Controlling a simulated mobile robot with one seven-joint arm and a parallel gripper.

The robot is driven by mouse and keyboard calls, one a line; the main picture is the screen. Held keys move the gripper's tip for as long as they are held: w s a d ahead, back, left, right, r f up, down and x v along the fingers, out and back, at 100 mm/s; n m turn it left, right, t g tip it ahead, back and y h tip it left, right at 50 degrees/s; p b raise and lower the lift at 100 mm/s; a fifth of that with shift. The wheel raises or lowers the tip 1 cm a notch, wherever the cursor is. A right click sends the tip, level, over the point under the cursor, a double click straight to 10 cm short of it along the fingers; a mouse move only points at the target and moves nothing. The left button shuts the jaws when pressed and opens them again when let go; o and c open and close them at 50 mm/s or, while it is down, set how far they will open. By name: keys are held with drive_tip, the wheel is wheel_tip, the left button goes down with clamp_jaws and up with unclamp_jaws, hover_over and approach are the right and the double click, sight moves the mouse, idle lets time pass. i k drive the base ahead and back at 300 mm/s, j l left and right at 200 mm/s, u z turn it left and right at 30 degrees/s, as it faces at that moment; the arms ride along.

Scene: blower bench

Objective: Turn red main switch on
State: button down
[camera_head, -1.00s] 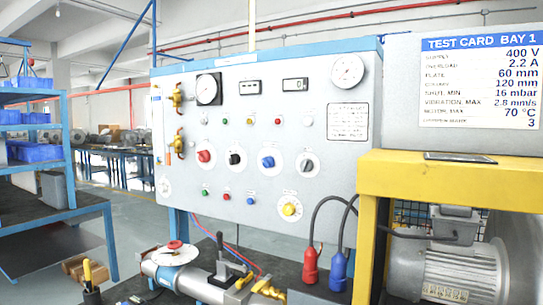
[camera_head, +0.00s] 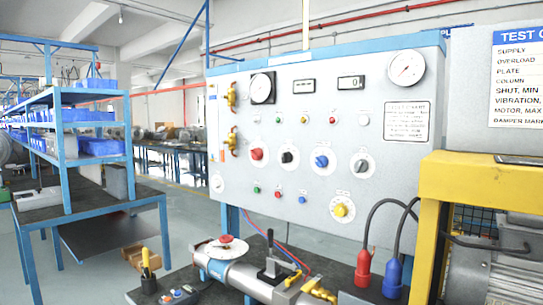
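The red main switch (camera_head: 257,154) is a red rotary knob on a round pale plate, at the left of a row of knobs on the grey control panel (camera_head: 230,110). Beside it to the right are a black knob (camera_head: 287,157), a blue knob (camera_head: 321,161) and another dark knob (camera_head: 361,165). The red knob's exact pointing is too small to tell. My gripper is not in view.
A bench in front of the panel holds a metal pipe with a red-hubbed dial (camera_head: 227,240), a black lever and red and blue plugs (camera_head: 363,268). A yellow frame (camera_head: 470,181) stands right. Blue shelving (camera_head: 62,120) stands left, with open floor between.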

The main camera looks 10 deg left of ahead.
sight(256, 154)
drive_tip(key=j+z, duration=0.15)
drive_tip(key=z, duration=0.3)
drive_tip(key=j+z, duration=0.25)
drive_tip(key=z, duration=0.25)
drive_tip(key=j+z, duration=0.5)
drive_tip(key=j, duration=0.5)
drive_tip(key=k+j, duration=0.1)
drive_tip(key=j, duration=0.55)
drive_tip(key=k+j+z, duration=0.1)
drive_tip(key=j, duration=0.25)
drive_tip(key=i+j, duration=0.35)
drive_tip(key=j, duration=0.15)
